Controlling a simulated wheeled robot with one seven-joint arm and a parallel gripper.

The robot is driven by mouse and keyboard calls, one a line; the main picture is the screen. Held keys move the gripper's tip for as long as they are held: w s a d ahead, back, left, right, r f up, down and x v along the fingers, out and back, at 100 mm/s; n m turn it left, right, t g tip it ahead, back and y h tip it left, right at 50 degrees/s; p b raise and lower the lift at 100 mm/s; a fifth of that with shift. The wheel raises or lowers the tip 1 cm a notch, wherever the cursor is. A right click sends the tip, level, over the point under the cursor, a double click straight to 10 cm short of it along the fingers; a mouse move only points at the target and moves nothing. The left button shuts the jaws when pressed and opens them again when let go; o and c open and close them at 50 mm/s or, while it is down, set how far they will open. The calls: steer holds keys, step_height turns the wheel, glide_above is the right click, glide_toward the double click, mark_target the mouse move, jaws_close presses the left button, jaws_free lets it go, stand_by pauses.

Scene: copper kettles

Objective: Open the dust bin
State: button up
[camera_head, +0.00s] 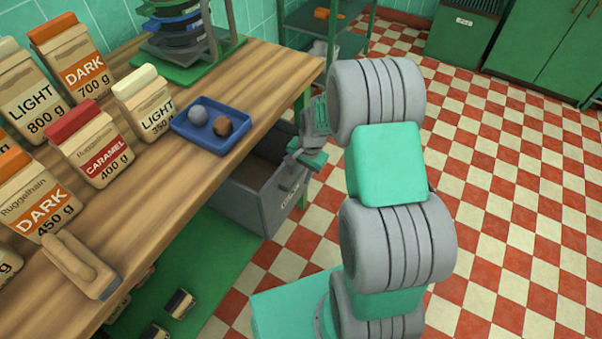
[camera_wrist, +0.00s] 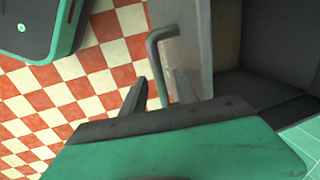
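The dust bin appears to be the grey bin (camera_head: 262,201) under the right end of the wooden table. It sticks out with its top open, and its brown inside looks empty where visible. Its front label is too small to read surely. In the wrist view, the bin's grey front wall (camera_wrist: 196,40) carries a bent dark handle (camera_wrist: 155,72). My gripper (camera_head: 300,160) is at the front of the bin. In the wrist view, my gripper's fingers (camera_wrist: 160,88) stand apart on either side of the handle, with gaps visible.
The checkered floor at right is clear. Green cabinets (camera_head: 545,45) stand behind.

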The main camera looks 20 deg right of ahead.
steer(key=shift+c, duration=0.3)
jaws_close()
stand_by(1.1)
